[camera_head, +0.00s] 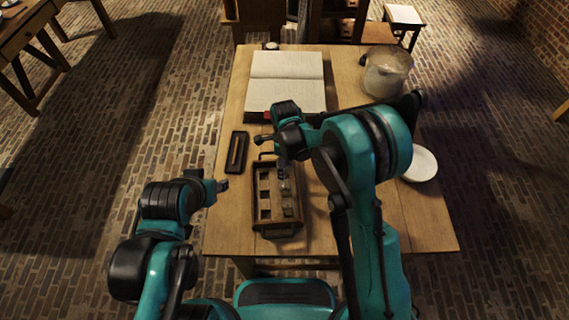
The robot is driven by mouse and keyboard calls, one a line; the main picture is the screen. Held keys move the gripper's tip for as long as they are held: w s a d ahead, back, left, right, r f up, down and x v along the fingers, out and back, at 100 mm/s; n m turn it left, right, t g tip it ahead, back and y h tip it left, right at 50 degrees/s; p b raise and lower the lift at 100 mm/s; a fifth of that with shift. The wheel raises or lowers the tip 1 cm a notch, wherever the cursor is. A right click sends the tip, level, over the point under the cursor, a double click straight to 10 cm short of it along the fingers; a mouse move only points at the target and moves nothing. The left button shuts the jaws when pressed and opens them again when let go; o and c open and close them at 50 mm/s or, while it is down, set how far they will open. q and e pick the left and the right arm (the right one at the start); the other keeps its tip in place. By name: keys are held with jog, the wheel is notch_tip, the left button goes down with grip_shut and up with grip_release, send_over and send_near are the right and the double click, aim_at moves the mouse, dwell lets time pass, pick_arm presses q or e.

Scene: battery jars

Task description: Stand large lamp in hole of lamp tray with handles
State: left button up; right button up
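The wooden lamp tray with handles (275,226) lies on the table in front of me, with a dark handle at its near end and another at its far end. Square holes show along its left side. Small greyish, glassy pieces (288,211) show on its right side; I cannot tell which, if any, is the large lamp. My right gripper (283,172) hangs over the tray's far right part, mostly hidden by its wrist; its fingers and anything between them are unclear. My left gripper (223,185) is left of the tray, apart from it, small and dark.
An open book (287,82) lies behind the tray. A dark slotted block (237,152) is at its far left. A large glass jar (386,75) stands at the back right, and a white plate (421,164) lies near the right edge. The table's near right (425,225) is clear.

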notch_tip(320, 180, up, 12)
dwell(0.6)
jog(key=shift+d+r, duration=0.15)
jog(key=s+d+r+n+t, duration=0.4)
jog(key=s+d+r+n, duration=0.5)
jog(key=d+n, duration=0.15)
jog(key=s+d+f+n+t, duration=0.1)
jog(key=s+d+n+t, duration=0.2)
jog(key=s+d+n, duration=0.4)
jog(key=s+n, duration=0.3)
